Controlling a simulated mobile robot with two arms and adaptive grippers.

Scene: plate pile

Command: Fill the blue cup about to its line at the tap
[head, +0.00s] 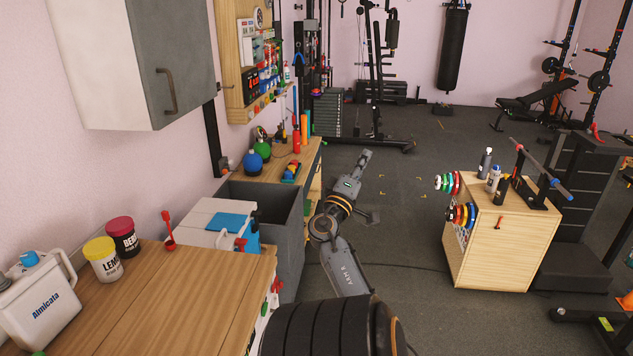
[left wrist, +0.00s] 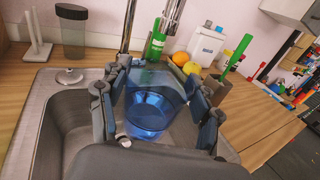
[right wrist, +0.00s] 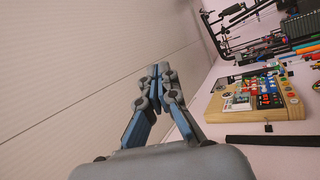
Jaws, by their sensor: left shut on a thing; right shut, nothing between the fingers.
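The translucent blue cup (left wrist: 148,110) is in the left wrist view, between the fingers of my left gripper (left wrist: 155,78), which is shut on it. The cup is over the steel sink (left wrist: 36,122). Its lower part looks darker blue, but I cannot tell whether that is water. No line on it can be made out. The metal tap (left wrist: 172,14) rises behind the cup, and I see no clear stream. My right gripper (right wrist: 155,76) is shut and empty in the right wrist view, in front of a pale panelled surface. The head view shows neither cup nor sink.
A tumbler (left wrist: 73,32), a green bottle (left wrist: 155,43), an orange (left wrist: 181,58) and a white jug (left wrist: 207,46) stand behind the sink. In the head view, tubs and a jug stand on the wooden counter (head: 190,290). A wooden cabinet (head: 505,240) stands right, with open floor between.

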